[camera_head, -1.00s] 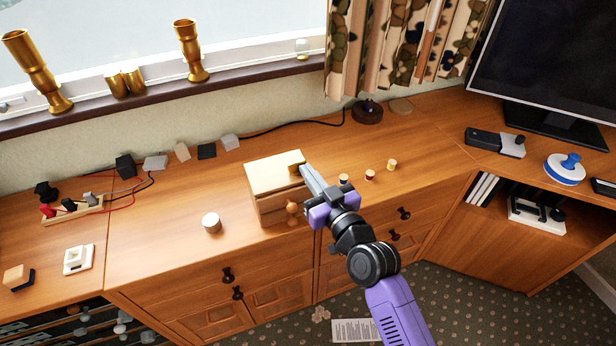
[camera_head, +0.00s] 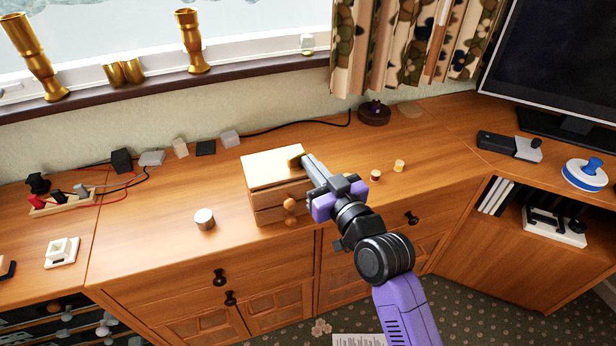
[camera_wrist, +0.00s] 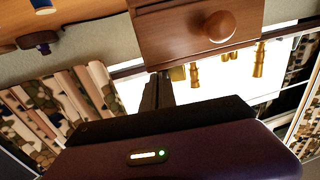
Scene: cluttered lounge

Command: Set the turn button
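A small wooden box (camera_head: 264,172) with a drawer front and a round orange-brown knob (camera_head: 290,205) stands on the wooden cabinet top. In the wrist view the knob (camera_wrist: 220,27) shows large on the drawer front. A small yellowish-brown piece (camera_head: 296,157), perhaps the turn button, sits at the box's top right edge. My gripper (camera_head: 306,159) reaches in from the right with its fingertips at this piece; I cannot tell whether they touch it. In the wrist view the dark fingers (camera_wrist: 158,90) lie close together beside the box, with nothing visible held between them.
A white-topped round pot (camera_head: 204,219) stands left of the box. Small pots, one red (camera_head: 376,176) and one yellow (camera_head: 399,166), stand to the right. Small blocks and cables lie along the wall. A monitor (camera_head: 555,70) stands at the far right.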

